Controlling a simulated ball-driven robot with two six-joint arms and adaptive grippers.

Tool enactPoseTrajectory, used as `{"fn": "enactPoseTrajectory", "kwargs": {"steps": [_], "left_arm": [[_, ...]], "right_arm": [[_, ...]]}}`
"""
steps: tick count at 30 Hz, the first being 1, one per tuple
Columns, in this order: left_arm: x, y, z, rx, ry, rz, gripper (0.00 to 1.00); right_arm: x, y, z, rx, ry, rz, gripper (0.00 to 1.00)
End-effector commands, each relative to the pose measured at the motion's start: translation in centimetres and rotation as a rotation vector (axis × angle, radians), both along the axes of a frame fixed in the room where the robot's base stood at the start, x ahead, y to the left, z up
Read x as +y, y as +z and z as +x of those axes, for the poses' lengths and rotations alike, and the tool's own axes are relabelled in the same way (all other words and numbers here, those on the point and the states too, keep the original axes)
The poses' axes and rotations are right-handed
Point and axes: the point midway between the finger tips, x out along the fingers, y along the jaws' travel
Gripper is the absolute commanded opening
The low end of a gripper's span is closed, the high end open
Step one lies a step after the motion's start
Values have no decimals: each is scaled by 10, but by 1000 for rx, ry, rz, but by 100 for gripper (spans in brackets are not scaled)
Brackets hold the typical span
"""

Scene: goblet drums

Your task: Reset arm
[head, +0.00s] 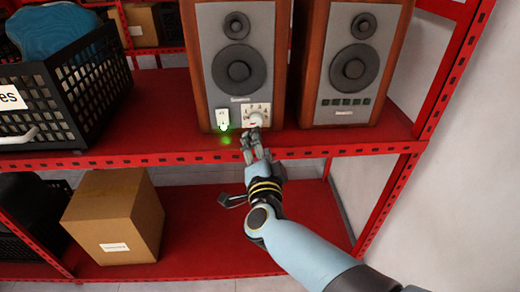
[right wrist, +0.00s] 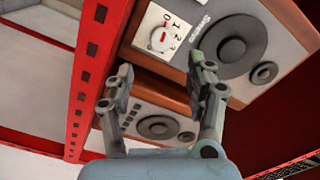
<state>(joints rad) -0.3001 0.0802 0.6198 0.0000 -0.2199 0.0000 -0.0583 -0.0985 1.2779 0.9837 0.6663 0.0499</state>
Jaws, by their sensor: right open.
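My right gripper (head: 252,143) is in front of the lower edge of the left wooden speaker (head: 238,68), just below its round white dial knob (head: 255,120). In the right wrist view the two fingers of my right gripper (right wrist: 163,67) stand apart with nothing between them. The knob (right wrist: 163,38), with a red mark on a numbered plate, shows beyond the fingertips, and a gap seems to separate them. My right forearm comes in from the lower right. My left gripper is not in view.
A second speaker (head: 352,65) stands to the right on the red shelf (head: 180,145). A black crate (head: 75,92) is at left. A cardboard box (head: 115,215) sits on the lower shelf.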

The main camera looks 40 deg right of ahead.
Motion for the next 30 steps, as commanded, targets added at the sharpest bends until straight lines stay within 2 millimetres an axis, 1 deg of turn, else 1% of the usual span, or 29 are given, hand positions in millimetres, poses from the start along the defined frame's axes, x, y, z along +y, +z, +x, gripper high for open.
{"fn": "enactPoseTrajectory", "kwargs": {"steps": [1,4,20,22,23,26,29,30], "left_arm": [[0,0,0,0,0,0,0],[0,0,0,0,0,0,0],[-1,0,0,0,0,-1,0],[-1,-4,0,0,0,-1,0],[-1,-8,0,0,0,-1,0],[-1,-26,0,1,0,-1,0],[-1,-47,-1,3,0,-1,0],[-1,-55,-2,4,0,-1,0]], "right_arm": [[3,0,-5,-1,0,1,55],[6,0,-10,-1,0,1,55],[7,0,-11,0,0,0,55],[6,-6,-13,5,0,-1,55],[6,-12,-16,10,0,-3,55],[-2,-53,-33,63,9,-30,55],[-2,-120,-59,192,80,-111,55],[1,-151,-72,263,130,-149,55]]}}
